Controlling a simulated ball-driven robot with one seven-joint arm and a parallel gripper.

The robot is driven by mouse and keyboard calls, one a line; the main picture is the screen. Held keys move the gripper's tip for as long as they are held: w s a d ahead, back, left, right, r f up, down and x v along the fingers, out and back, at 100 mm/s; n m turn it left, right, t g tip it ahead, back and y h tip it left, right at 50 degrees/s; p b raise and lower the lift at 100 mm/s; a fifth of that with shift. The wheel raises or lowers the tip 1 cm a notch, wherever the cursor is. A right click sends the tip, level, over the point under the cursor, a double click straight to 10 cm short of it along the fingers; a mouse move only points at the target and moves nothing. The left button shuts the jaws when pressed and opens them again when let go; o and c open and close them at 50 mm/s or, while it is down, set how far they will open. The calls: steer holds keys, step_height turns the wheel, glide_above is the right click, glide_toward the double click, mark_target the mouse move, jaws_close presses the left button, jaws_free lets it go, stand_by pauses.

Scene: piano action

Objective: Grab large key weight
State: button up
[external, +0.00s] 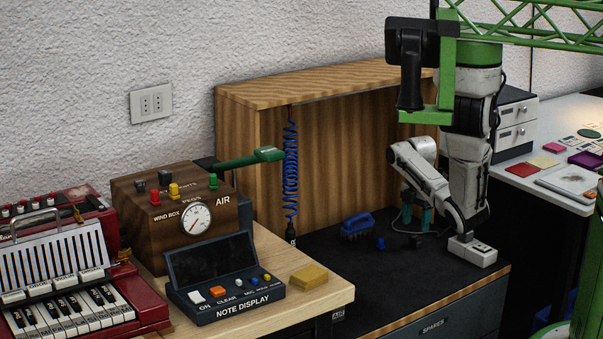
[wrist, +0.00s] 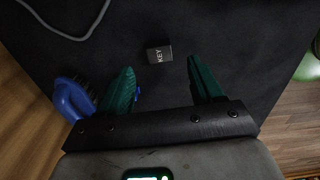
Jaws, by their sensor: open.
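A small black block marked KEY (wrist: 159,54) lies on the dark bench top in the wrist view, its label turned sideways. It shows between and slightly beyond my fingertips, nearer the left-hand one, with dark surface visible on both sides. My gripper (wrist: 161,66) is open and empty, its two green fingers spread wide. In the external view my gripper (external: 417,222) hangs low over the back of the black bench top, fingers pointing down.
A blue brush (external: 357,225) lies left of my gripper and shows in the wrist view (wrist: 75,98). A small blue item (external: 380,243) lies nearby, partly behind a finger in the wrist view. A grey cable (wrist: 72,32) curves across the surface. The wooden panel (external: 345,150) stands close behind.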

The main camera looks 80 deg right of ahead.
mark_target(415, 236)
steer(key=shift+s+d+f+b, duration=0.1)
steer(key=shift+f+b, duration=0.35)
steer(key=shift+f, duration=1.1)
steer(key=shift+s+f+b, duration=0.1)
steer(key=shift+f+b, duration=0.35)
steer(key=shift+f, duration=1.1)
steer(key=shift+w, duration=0.1)
steer(key=c, duration=1.2)
steer(key=shift+o, duration=0.2)
steer(key=shift+r, duration=0.15)
